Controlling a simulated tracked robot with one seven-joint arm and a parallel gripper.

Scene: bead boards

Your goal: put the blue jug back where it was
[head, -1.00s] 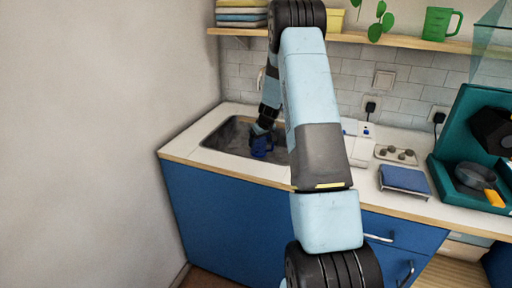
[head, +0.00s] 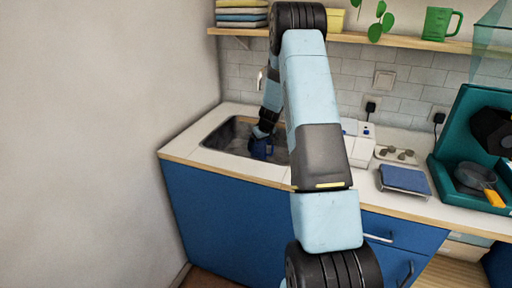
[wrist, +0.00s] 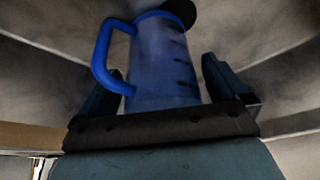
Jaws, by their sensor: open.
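The blue jug (head: 262,149) is inside the sink (head: 213,136), partly hidden by my arm in the head view. In the wrist view the jug (wrist: 160,65) stands between the two fingers, with its handle on the left and dark marks on its side. My gripper (wrist: 160,85) is open around the jug's body. A gap shows on the right between the jug and the finger; on the left the handle overlaps the finger, so contact there is unclear. In the head view my gripper (head: 262,132) reaches down into the sink.
A wooden shelf (head: 400,42) above holds folded cloths (head: 241,14) and a green jug (head: 437,23). On the counter to the right are a blue-topped box (head: 404,180), a tray of small round things (head: 396,155) and a teal stand (head: 446,178). A wall closes the left side.

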